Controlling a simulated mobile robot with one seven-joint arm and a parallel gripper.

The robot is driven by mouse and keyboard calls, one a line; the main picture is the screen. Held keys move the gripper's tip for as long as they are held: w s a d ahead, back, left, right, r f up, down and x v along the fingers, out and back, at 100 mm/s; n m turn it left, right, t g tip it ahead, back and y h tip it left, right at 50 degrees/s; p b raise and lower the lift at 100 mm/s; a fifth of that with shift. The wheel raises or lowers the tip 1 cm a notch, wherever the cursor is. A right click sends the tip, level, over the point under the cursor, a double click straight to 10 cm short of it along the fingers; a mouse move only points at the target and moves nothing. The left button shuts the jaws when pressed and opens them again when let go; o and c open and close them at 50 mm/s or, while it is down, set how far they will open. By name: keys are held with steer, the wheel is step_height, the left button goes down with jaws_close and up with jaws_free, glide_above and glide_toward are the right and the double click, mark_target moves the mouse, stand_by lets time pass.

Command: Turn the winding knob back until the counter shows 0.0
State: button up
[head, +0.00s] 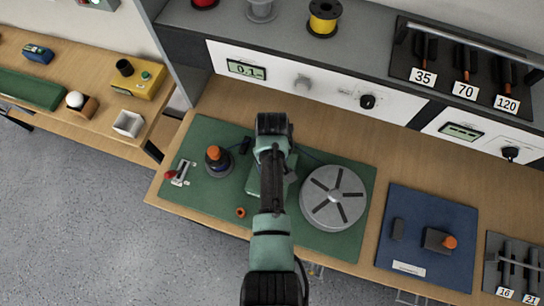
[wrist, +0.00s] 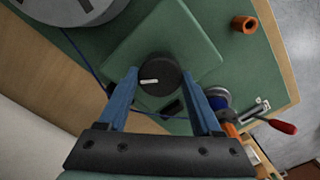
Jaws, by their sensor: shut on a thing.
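The winding knob (wrist: 160,80), black and round with a white mark, sits on top of a green box (wrist: 190,40) in the wrist view. My gripper (wrist: 161,74) is shut on the knob, with one blue finger on each side. In the head view my arm hides the knob and the fingers, and only parts of the green box (head: 252,183) show beside it. The counter (head: 246,69) is a small display on the white panel at the upper left. It appears to read 0.1.
A grey slotted disc (head: 334,197) stands close right of the box. A blue-based post with an orange top (head: 216,160) and a red-handled lever (head: 178,173) stand left. A small orange ring (head: 240,212) lies in front. A blue mat (head: 428,262) lies further right.

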steer(key=o, duration=1.4)
steer(key=shift+c, duration=0.2)
step_height(320, 180, up, 13)
steer(key=b, duration=0.2)
